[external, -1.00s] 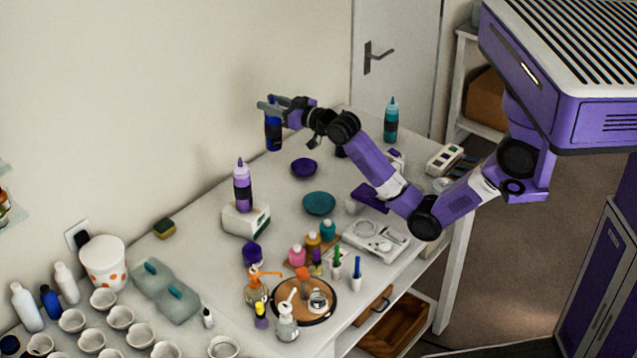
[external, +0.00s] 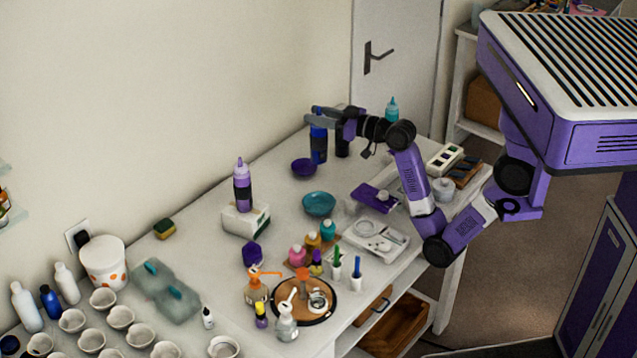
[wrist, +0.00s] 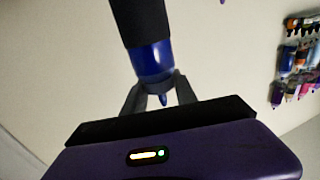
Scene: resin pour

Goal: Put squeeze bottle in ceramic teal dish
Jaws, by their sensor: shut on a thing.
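My gripper (external: 318,113) is shut on a blue squeeze bottle (external: 318,146) with a black band, near its top. The bottle hangs roughly upright over the back of the table, beyond the purple dish. In the wrist view the bottle (wrist: 152,62) has its blue nozzle end between the fingers (wrist: 160,95). The ceramic teal dish (external: 319,205) sits empty on the table, nearer the camera than the bottle and apart from it. Whether the bottle's base touches the table is hard to tell.
A purple dish (external: 304,169) lies between bottle and teal dish. A purple bottle (external: 242,187) stands on a white box (external: 246,221) at left. A teal bottle (external: 392,108) is partly behind my arm.

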